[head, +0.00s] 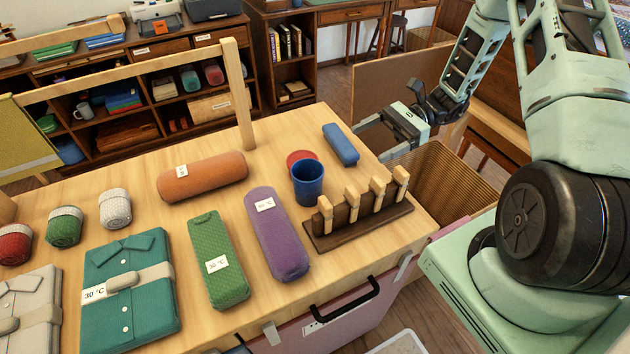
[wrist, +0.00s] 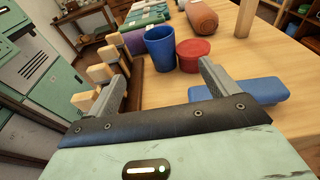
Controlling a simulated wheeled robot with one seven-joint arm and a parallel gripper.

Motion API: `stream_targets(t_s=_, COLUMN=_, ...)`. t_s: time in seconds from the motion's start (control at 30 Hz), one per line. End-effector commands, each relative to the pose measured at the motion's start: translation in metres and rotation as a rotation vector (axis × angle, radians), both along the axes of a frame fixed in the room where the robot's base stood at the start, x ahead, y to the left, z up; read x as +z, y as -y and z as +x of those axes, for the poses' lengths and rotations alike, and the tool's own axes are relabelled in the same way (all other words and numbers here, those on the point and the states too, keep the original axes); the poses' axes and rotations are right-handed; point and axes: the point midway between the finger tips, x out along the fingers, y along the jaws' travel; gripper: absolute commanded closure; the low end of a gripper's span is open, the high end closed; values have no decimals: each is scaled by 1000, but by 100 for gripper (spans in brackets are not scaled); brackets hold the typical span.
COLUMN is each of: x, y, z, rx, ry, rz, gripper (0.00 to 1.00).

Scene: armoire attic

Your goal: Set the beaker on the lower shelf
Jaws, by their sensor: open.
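The beaker looks to be the blue open-topped cup (head: 308,183), upright on the wooden table beside a red round tub (head: 301,157). In the wrist view the blue cup (wrist: 161,48) stands ahead, beyond the fingertips. My gripper (head: 368,140) is open and empty above the table's far right end, to the right of the cup and apart from it. Its two fingers (wrist: 160,80) show in the wrist view with nothing between them. A low wooden shelf unit (head: 130,136) with several compartments stands behind the table; I cannot tell which shelf is meant.
A wooden peg rack (head: 358,219) stands in front of the cup, and a blue case (head: 341,145) lies behind it. Purple (head: 276,236), green (head: 217,262) and orange (head: 203,177) rolls lie to the left. A wooden rail (head: 239,95) rises at the table's back edge.

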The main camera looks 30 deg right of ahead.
Motion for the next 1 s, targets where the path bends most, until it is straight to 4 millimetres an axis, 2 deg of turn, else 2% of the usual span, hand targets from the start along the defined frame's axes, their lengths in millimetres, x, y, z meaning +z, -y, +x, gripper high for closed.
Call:
stream_targets(t_s=0.5, x=-17, y=-98, z=-1, rx=6, ry=-3, rz=1, gripper=14)
stream_targets(t_s=0.83, x=-21, y=-126, z=-1, rx=6, ry=0, rz=0, gripper=14)
stream_targets(t_s=1.0, x=-22, y=-152, z=-1, rx=8, ry=-2, rz=1, gripper=14)
